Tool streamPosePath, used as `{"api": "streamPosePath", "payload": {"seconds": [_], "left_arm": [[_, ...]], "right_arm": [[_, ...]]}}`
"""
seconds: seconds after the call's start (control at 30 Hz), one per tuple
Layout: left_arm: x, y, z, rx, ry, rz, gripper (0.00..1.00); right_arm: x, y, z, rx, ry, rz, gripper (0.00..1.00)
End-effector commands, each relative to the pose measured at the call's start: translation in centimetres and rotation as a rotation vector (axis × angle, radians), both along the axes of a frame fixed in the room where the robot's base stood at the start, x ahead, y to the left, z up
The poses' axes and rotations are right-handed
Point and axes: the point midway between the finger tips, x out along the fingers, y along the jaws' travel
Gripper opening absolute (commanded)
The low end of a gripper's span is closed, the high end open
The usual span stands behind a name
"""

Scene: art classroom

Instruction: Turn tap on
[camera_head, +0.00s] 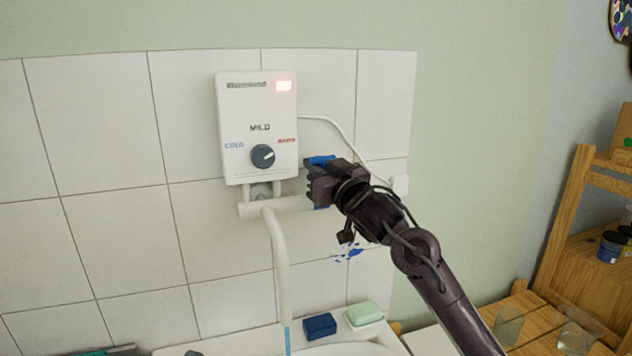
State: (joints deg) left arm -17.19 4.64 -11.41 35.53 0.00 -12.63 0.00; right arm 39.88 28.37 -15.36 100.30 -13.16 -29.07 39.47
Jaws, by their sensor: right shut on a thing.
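A white water heater (257,112) with a dark dial (263,156) hangs on the tiled wall. Below it is a white horizontal tap body (249,210) with a long spout (278,255) curving down towards the basin. The blue tap handle (321,160) is at the right end of the tap body. My right gripper (320,186) is shut on the blue handle, which is mostly hidden by the fingers. A narrow blue strip shows at the spout's lower end; I cannot tell whether it is water. My left gripper is not in view.
A white basin (388,338) is at the bottom edge. A dark blue block (319,326) and a pale green soap (364,313) lie on its back rim. Wooden shelving (565,225) and clear glasses (508,326) stand at right. A white cable runs behind my arm.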

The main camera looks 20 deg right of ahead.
Motion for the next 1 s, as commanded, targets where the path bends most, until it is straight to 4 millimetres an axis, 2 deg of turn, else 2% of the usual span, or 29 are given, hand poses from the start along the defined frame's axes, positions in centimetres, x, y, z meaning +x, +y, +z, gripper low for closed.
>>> {"api": "streamPosePath", "payload": {"seconds": [0.03, 0.2, 0.33, 0.67, 0.7, 0.83, 1.0], "left_arm": [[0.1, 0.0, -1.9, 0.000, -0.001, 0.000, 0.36], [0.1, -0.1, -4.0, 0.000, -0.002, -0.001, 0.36], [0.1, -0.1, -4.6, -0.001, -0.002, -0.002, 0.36], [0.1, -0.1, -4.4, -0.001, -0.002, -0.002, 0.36], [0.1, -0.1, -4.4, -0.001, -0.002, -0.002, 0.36], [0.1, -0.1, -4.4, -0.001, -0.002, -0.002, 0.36], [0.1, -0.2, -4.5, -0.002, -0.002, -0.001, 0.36]], "right_arm": [[-0.3, 0.0, -0.9, 0.005, -0.035, 0.002, 0.00], [-1.0, 0.0, -0.6, 0.007, -0.129, 0.000, 0.00], [-1.3, -0.1, -0.3, 0.007, -0.166, -0.001, 0.00], [-1.3, -0.1, 0.0, 0.007, -0.173, -0.001, 0.00], [-1.3, -0.1, 0.0, 0.006, -0.173, -0.001, 0.14], [-1.3, -0.1, 0.0, 0.006, -0.173, -0.001, 0.31], [-1.3, -0.1, 0.0, 0.006, -0.172, -0.001, 0.33]]}}
